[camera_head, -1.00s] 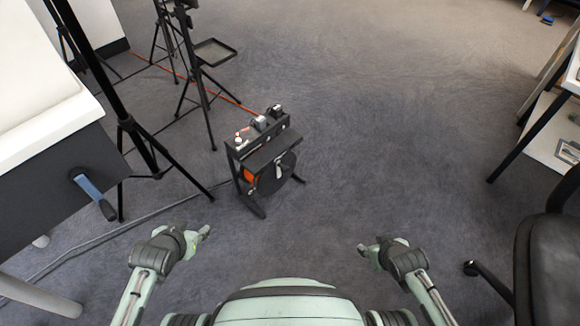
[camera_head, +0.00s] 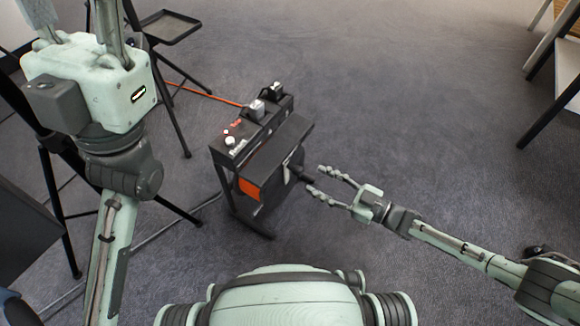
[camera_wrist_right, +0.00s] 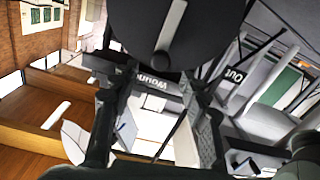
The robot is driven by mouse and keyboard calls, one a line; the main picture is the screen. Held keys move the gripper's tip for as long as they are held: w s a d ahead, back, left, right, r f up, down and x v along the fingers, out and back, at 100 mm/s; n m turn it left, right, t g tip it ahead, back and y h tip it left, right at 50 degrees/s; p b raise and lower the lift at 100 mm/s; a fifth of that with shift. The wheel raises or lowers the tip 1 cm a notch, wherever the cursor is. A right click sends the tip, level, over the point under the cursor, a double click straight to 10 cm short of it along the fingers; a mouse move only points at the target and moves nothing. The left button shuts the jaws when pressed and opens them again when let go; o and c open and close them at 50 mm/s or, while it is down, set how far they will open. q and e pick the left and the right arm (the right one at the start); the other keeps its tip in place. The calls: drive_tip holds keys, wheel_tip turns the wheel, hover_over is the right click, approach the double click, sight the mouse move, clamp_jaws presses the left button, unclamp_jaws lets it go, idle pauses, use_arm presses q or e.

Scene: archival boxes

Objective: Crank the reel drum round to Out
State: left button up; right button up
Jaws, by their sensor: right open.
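The black cable reel (camera_head: 248,168) stands on the carpet, with orange on its side. Its dark drum (camera_wrist_right: 195,30) fills the top of the right wrist view. A pale crank bar (camera_wrist_right: 170,28) runs across the drum to a dark crank knob (camera_head: 299,175). A "Wound" label (camera_wrist_right: 152,82) and an "Out" label (camera_wrist_right: 233,75) show on the frame below the drum. My right gripper (camera_head: 317,180) is open, with its fingers on either side of the knob's outer end; contact is unclear. My left gripper (camera_head: 90,85) is raised close to the camera, its fingertips cut off by the top edge.
Black tripod stands (camera_head: 165,95) and a small tray (camera_head: 160,27) stand behind the reel on the left. An orange cable (camera_head: 205,92) runs back from it. A table leg (camera_head: 548,118) is at far right.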

sight(297, 170)
drive_tip(key=shift+b+x, duration=0.75)
drive_tip(key=shift+x, duration=3.1)
clamp_jaws()
